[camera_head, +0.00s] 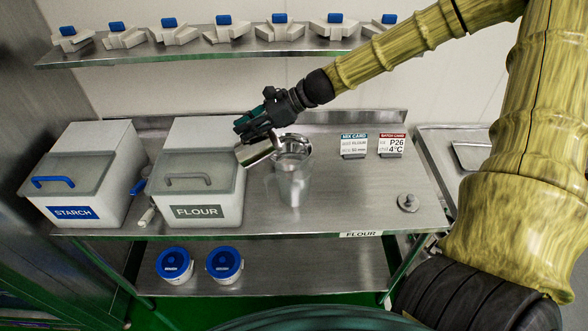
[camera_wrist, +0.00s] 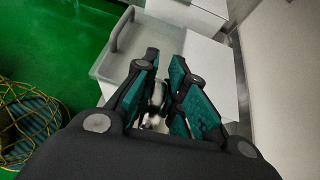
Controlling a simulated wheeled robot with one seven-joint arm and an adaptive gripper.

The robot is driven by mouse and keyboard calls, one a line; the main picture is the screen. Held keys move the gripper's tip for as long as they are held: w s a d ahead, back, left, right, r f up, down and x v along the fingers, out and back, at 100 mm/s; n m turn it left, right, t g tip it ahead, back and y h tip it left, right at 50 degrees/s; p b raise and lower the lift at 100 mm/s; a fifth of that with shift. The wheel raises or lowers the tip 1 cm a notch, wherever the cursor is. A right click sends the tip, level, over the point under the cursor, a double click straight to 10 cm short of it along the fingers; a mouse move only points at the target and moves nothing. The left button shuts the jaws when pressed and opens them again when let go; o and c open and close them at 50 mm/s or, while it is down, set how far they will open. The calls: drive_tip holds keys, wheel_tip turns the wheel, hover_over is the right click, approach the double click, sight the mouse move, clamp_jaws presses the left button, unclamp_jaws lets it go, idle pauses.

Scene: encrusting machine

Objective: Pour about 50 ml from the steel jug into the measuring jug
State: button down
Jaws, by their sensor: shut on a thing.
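My gripper (camera_head: 254,127) is shut on the steel jug and holds it above the metal table. The steel jug (camera_head: 258,153) is tilted over on its side, just left of the measuring jug's rim. The clear measuring jug (camera_head: 292,184) stands upright on the table, right of the flour bin. I cannot make out a stream or a liquid level in it. In the wrist view, my fingers (camera_wrist: 167,88) have a small shiny part of the steel jug (camera_wrist: 156,102) between them; the rest of it is hidden.
The flour bin (camera_head: 199,184) and starch bin (camera_head: 87,183) stand to the left. Two cards, the mix card (camera_head: 354,146) and batch card (camera_head: 391,145), stand behind right. A small metal weight-like piece (camera_head: 408,203) lies at right. The table's right part is mostly clear.

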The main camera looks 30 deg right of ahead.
drive_tip(key=shift+d+f, duration=0.15)
drive_tip(key=shift+s+d+f+y+b, duration=0.1)
drive_tip(key=shift+d+y+b, duration=0.2)
drive_tip(key=shift+d+b, duration=0.25)
drive_tip(key=shift+s+a+f+t+b, duration=0.15)
drive_tip(key=shift+t+b, duration=0.15)
drive_tip(key=shift+b, duration=0.25)
drive_tip(key=shift+y, duration=0.3)
drive_tip(key=shift+s+d+f+y+b, duration=0.2)
drive_tip(key=shift+d+f+y+b, duration=0.3)
drive_tip(key=shift+b, duration=1.05)
drive_tip(key=shift+s+d+f+t, duration=0.1)
drive_tip(key=shift+d+t, duration=0.15)
drive_tip(key=shift+t, duration=0.05)
